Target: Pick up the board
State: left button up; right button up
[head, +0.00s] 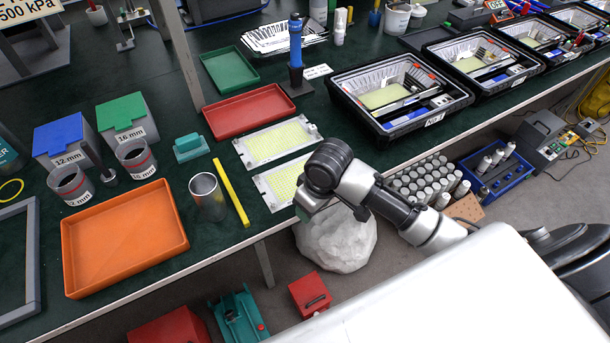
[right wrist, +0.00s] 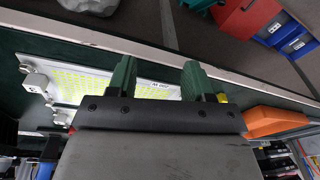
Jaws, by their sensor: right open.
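Two flat white boards with yellow LED grids lie on the dark green bench in the head view. The farther board (head: 278,143) is fully in view. The nearer board (head: 280,185) is partly hidden at its right end by my right arm. In the right wrist view a board (right wrist: 75,78) lies beyond my right gripper (right wrist: 160,82), whose two green fingers are apart with nothing held between them. One finger overlaps the board in that view; contact cannot be told. The right fingers are hidden in the head view. My left gripper is not in view.
Red (head: 248,111), green (head: 229,69) and orange (head: 125,238) trays lie around. A blue-handled tool (head: 295,50) stands behind. Open black cases (head: 400,92) line the right.

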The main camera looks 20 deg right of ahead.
jog(key=shift+m+g+h, duration=0.4)
jog(key=shift+m+h, duration=0.1)
jog(key=shift+m, duration=0.1)
jog(key=w+d+r, duration=0.1)
jog(key=w, duration=0.1)
jog(key=w+d+r, duration=0.1)
jog(key=w+d, duration=0.1)
jog(key=w+d+r, duration=0.1)
jog(key=w+d, duration=0.1)
jog(key=shift+d+r, duration=0.2)
jog(key=shift+r, duration=0.15)
jog(key=w+d+r+m, duration=0.2)
jog(key=w+d+r, duration=0.3)
jog(key=d+r, duration=0.15)
jog(key=shift+g, duration=0.3)
jog(key=f, duration=0.3)
jog(key=d+f, duration=0.1)
jog(key=f, duration=0.1)
jog(key=shift+s+f, duration=0.1)
jog(key=shift+f, duration=0.25)
jog(key=shift+s+f, duration=0.2)
jog(key=shift+f, duration=2.55)
jog(key=shift+c, duration=0.5)
grip_shut()
